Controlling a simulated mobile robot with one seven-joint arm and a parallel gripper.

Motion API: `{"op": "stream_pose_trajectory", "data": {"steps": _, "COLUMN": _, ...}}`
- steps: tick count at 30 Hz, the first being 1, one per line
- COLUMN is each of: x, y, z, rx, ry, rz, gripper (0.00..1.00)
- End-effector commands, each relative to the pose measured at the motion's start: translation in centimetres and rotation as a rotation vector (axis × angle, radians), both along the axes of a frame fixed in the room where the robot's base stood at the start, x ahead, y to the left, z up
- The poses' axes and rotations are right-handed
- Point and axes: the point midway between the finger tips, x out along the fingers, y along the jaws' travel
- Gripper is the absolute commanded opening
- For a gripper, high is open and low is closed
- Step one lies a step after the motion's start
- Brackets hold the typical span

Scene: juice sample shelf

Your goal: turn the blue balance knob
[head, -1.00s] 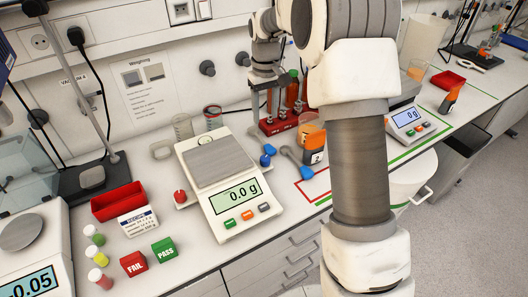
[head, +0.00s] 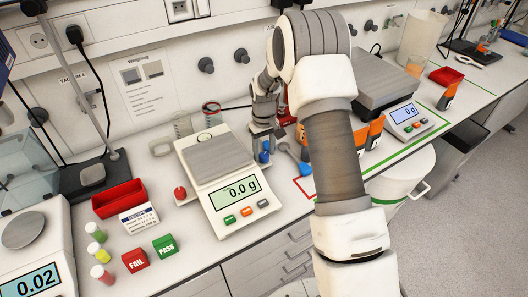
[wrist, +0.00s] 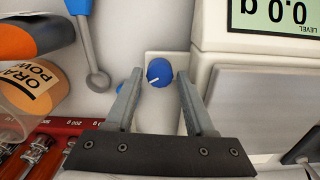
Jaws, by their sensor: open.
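The blue balance knob (wrist: 159,72) is round with a white pointer line and sits on a small pale tab at the side of the white balance (head: 226,200). In the head view the blue knob (head: 263,157) shows at the balance's right side, just below my gripper (head: 262,139). In the wrist view my gripper (wrist: 159,78) is open and empty, its two fingertips on either side of the knob. Gaps show beside the knob; I cannot tell how far the tips are above the tab. The balance display reads 0.0 g.
A blue-handled spoon (wrist: 88,50) lies beside the knob. Orange-labelled containers (wrist: 28,92) and a red rack (wrist: 75,124) stand close by. A red knob (head: 180,193) is on the balance's left. A red tray (head: 119,199) and PASS and FAIL blocks are further left.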

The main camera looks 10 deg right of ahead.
Motion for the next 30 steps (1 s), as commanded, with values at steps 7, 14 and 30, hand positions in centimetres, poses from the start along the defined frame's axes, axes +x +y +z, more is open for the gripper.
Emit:
{"op": "stream_pose_trajectory", "data": {"steps": 7, "x": 0.0, "y": -0.01, "z": -1.22, "rx": 0.0, "ry": 0.0, "rz": 0.0, "gripper": 0.54}}
{"op": "stream_pose_trajectory", "data": {"steps": 14, "x": 0.01, "y": -0.02, "z": -1.2, "rx": -0.001, "ry": -0.001, "rz": 0.0, "gripper": 0.49}}
{"op": "stream_pose_trajectory", "data": {"steps": 30, "x": 0.03, "y": 0.0, "z": -1.19, "rx": -0.001, "ry": -0.001, "rz": -0.012, "gripper": 0.0}}
